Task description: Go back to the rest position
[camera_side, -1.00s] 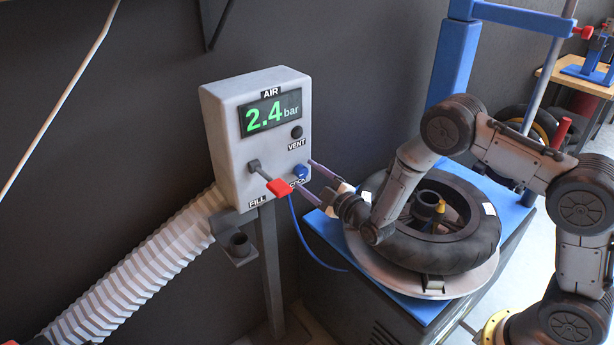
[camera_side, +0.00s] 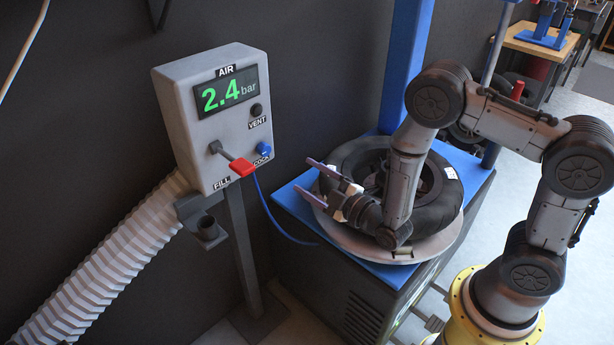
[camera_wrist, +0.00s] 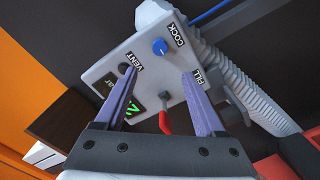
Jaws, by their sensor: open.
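My gripper (camera_side: 318,182) is open and empty. Its two purple fingers point left toward the air box, apart from it, in front of the tyre. In the wrist view the fingers of my gripper (camera_wrist: 160,105) stand apart with nothing between them touching. The grey air box (camera_side: 200,135) reads 2.4 bar in green. Its red-tipped lever (camera_side: 240,166) points out to the right, and its blue COCK knob (camera_side: 263,149) sits at the right side. The wrist view shows the blue knob (camera_wrist: 159,46) and red lever (camera_wrist: 165,122) too.
A black tyre (camera_side: 440,195) lies on a round plate on the blue-topped tyre machine (camera_side: 298,205), partly behind my arm. A blue column (camera_side: 407,60) rises behind it. A white ribbed hose (camera_side: 110,250) runs at lower left. Free air lies between my gripper and the air box.

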